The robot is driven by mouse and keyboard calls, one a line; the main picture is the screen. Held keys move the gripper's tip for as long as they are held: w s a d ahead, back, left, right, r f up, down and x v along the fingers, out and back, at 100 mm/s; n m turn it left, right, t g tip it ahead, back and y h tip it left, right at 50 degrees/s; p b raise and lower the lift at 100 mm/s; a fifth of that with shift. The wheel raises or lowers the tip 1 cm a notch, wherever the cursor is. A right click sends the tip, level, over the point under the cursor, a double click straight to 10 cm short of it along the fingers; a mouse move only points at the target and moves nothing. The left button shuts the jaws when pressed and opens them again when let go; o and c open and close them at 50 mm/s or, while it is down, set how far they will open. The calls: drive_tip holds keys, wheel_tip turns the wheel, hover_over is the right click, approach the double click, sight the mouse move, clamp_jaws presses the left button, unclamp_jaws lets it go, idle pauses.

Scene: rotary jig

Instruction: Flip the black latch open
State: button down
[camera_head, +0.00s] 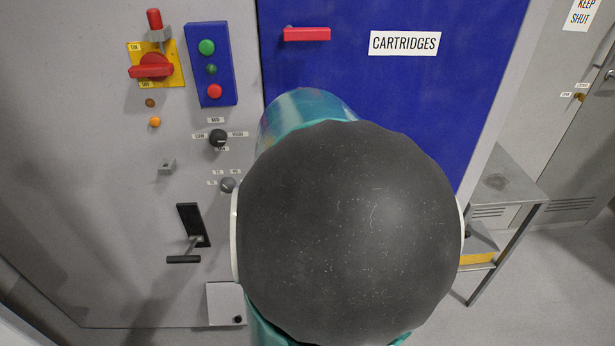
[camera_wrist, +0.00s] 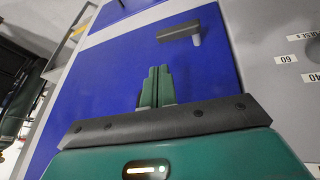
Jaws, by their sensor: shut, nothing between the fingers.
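A black latch (camera_wrist: 178,31), a short dark bar with a pale stub (camera_wrist: 197,40) at its right end, sits on the blue panel in the wrist view. My gripper (camera_wrist: 157,70) has its green fingers together with nothing between them. In the picture the fingertips are just below the latch, with blue panel showing between, so they look apart from it; the depth gap is unclear. In the head view my arm's large dark rounded joint hides the gripper and this latch.
The blue door (camera_head: 350,75) has a red handle (camera_head: 306,34) and a CARTRIDGES label (camera_head: 405,43). Left of it are a red rotary switch (camera_head: 152,67), a button box (camera_head: 210,64), knobs and a black-handled lever (camera_head: 183,259). A metal stand (camera_head: 508,190) is at right.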

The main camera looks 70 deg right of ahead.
drive_tip(key=v, duration=0.3)
drive_tip(key=shift+w+f, duration=0.1)
idle(0.5)
drive_tip(key=w+a+r+n+t+y, duration=0.1)
drive_tip(key=w+a+n+t, duration=0.15)
drive_tip(key=w+a, duration=0.45)
drive_tip(key=w+a+r+n+t+y, duration=0.15)
drive_tip(key=w+a+n, duration=0.25)
drive_tip(key=a, duration=0.6)
drive_tip(key=a+r+n+t+y, duration=0.1)
drive_tip(key=a+n, duration=0.7)
drive_tip(key=a, duration=1.5)
drive_tip(key=shift+r+t+y, duration=0.4)
drive_tip(key=shift+t+y, duration=0.1)
drive_tip(key=shift+y, duration=0.45)
